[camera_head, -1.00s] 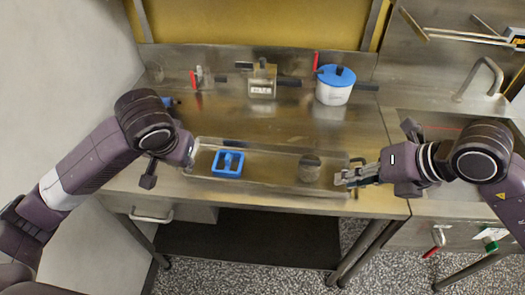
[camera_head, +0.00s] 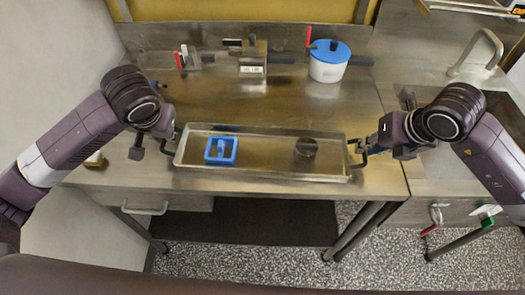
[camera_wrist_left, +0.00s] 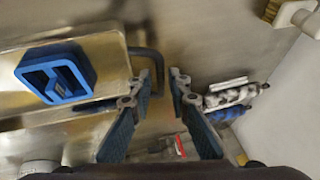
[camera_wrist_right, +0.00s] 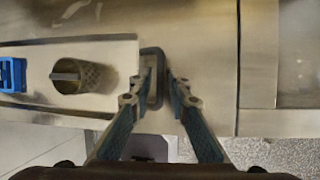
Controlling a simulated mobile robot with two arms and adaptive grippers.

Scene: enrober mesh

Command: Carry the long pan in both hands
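The long pan (camera_head: 265,178) is a shallow rectangular metal tray lying on the steel table, with a dark loop handle at each short end. It holds a blue square frame (camera_head: 221,150) at left and a dark round mesh cup (camera_head: 306,148) at right. My left gripper (camera_wrist_left: 161,73) is open at the left handle (camera_wrist_left: 157,62), one finger inside the loop and one outside. My right gripper (camera_wrist_right: 160,72) is open at the right handle (camera_wrist_right: 153,52), with the handle's bar between its fingers. Gaps show beside both bars. In the head view, the fingertips are partly hidden.
A white pot with a blue lid (camera_head: 329,62) stands behind the pan. A metal box (camera_head: 252,66) and a red-handled item (camera_head: 182,58) stand further left. A sink with a tap (camera_head: 485,50) is at right. The table middle behind the pan is clear.

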